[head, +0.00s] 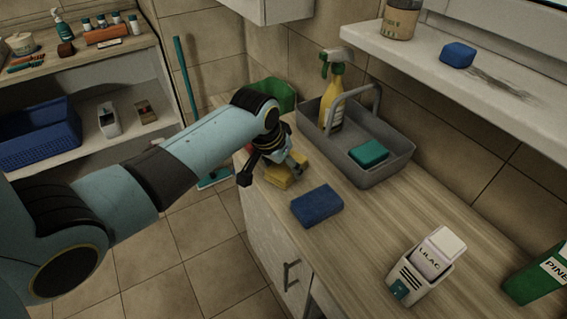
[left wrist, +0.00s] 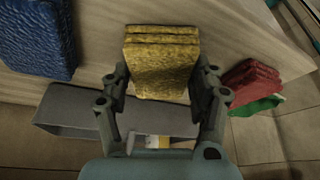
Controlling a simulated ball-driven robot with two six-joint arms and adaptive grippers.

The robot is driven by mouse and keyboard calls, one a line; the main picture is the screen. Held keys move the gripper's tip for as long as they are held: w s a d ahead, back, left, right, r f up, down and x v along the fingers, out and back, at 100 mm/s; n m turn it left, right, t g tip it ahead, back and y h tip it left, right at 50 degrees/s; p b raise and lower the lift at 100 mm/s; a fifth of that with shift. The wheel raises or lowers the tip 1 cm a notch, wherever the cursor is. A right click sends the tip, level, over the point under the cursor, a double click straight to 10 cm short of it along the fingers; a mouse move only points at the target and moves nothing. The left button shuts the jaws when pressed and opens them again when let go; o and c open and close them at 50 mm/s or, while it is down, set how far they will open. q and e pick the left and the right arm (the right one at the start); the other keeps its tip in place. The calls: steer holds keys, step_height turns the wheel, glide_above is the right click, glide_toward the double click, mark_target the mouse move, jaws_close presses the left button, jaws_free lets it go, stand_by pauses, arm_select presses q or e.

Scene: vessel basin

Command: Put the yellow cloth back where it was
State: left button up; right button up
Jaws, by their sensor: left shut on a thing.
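The folded yellow cloth (head: 280,177) is at the left part of the wooden counter, close to its front edge. My left gripper (head: 290,168) is over it and partly hides it. In the left wrist view the yellow cloth (left wrist: 160,62) sits between both fingers of my left gripper (left wrist: 162,80), which is shut on it. I cannot tell whether the cloth touches the counter or hangs just above it. My right gripper is not in view.
A grey caddy (head: 385,178) with a spray bottle (head: 333,100) and a teal sponge (head: 369,154) stands behind. A green box (head: 272,95) is at the far end. A folded red cloth (left wrist: 252,77) lies nearby.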

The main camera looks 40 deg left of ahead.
arm_select(q)
steer(key=o, duration=1)
steer(key=shift+f, duration=0.1)
steer(key=v, duration=1.2)
steer(key=shift+p, duration=0.4)
